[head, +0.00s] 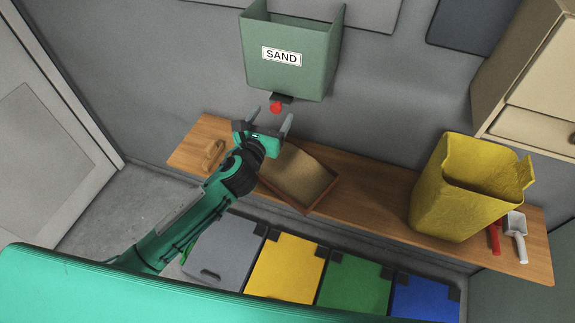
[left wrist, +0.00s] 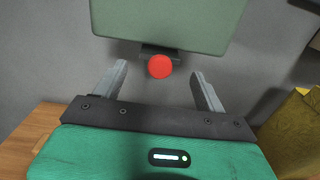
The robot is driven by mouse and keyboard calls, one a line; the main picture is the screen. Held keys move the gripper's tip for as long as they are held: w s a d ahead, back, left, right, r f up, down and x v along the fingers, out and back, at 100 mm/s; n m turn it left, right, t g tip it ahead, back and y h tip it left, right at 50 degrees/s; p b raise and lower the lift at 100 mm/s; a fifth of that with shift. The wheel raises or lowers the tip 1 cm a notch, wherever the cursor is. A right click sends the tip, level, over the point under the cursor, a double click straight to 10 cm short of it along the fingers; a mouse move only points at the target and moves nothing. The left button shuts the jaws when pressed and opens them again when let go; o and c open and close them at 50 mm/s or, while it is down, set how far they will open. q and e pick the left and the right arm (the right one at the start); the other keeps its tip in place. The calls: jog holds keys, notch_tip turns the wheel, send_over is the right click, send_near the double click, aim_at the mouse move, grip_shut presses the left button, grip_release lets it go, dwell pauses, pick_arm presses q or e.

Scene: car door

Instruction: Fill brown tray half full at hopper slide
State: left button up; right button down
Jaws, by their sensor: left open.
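The green hopper (head: 290,52) with a SAND label hangs on the wall, and its lower part shows in the left wrist view (left wrist: 170,20). A red knob (head: 276,107) sits on the slide under the hopper; in the left wrist view the knob (left wrist: 160,67) lies between and beyond my fingers. The brown tray (head: 315,196) stands on the wooden bench below the hopper, with sand-coloured fill in it; its depth is hard to judge. My left gripper (head: 268,126) is open and empty, just below and in front of the knob, apart from it. My right gripper is not in view.
A yellow bin (head: 440,200) stands on the bench (head: 372,190) at the right, beside a red-handled tool (head: 495,238) and a white scoop (head: 516,224). A wooden block (head: 213,154) lies at the left. Coloured lidded bins (head: 286,265) stand below the bench front.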

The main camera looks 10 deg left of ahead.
pick_arm(q)
jog(key=s+a, duration=0.1)
jog(key=s, duration=0.5)
jog(key=shift+p, duration=0.4)
jog(key=shift+a, duration=0.1)
jog(key=a+f+n+g+y+b, duration=0.3)
jog(key=f+n, duration=0.5)
jog(key=f, duration=1.3)
jog(key=s+a+f+n+g, duration=0.3)
jog(key=s+f+n, duration=0.15)
jog(key=f, duration=0.65)
jog(key=s+a+f+n+g, duration=0.25)
jog(key=s+f+n, duration=0.2)
jog(key=f, duration=0.65)
jog(key=s+a+f+n+g+b, duration=0.1)
jog(key=s+f+n+g, duration=0.1)
jog(key=s+f+n, duration=0.4)
jog(key=s+a+f+n+g+b, duration=0.1)
jog(key=s+f+n+g, duration=0.2)
jog(key=s+f, duration=0.9)
jog(key=s+f+n+g+b, duration=0.2)
jog(key=s+f+n, duration=0.7)
jog(key=s, duration=1.3)
jog(key=shift+a+f+n+g, duration=0.3)
jog(key=shift+a+n+g, duration=0.1)
jog(key=shift+g, duration=0.15)
